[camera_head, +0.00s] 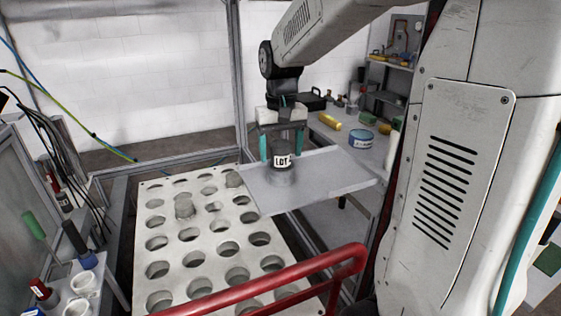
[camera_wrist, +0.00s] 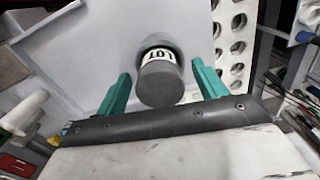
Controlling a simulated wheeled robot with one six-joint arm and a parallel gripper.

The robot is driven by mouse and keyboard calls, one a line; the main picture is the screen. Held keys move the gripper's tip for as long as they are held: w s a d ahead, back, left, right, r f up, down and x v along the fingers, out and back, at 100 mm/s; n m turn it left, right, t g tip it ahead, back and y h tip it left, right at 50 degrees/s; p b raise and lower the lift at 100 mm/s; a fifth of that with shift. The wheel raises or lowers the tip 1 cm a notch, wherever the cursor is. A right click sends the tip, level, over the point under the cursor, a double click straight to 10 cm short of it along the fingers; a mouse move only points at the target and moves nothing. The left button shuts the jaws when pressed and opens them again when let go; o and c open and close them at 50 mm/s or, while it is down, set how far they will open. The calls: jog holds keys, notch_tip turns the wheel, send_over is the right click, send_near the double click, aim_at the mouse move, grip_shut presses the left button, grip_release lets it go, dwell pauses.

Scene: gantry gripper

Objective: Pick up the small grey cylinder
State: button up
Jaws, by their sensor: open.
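A small dark grey cylinder (camera_head: 281,162) with a white "LOT" label stands upright on a flat grey plate (camera_head: 335,172). My gripper (camera_head: 281,147) points down over it, with one teal finger on each side. In the wrist view the cylinder (camera_wrist: 158,84) shows end-on between the two teal fingers of my gripper (camera_wrist: 160,70). The fingers are open, with a visible gap on both sides of the cylinder. Its far lower part is hidden in the wrist view.
A pale rack (camera_head: 200,245) with rows of round holes lies left of and below the plate; grey plugs (camera_head: 185,207) sit in it. A red rail (camera_head: 270,285) crosses the front. A bench behind holds a yellow cylinder (camera_head: 330,122) and a blue tin (camera_head: 361,140).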

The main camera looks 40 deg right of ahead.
jog(key=shift+f, duration=0.7)
jog(key=c, duration=1.4)
jog(key=shift+r, duration=0.1)
notch_tip(320, 180, up, 10)
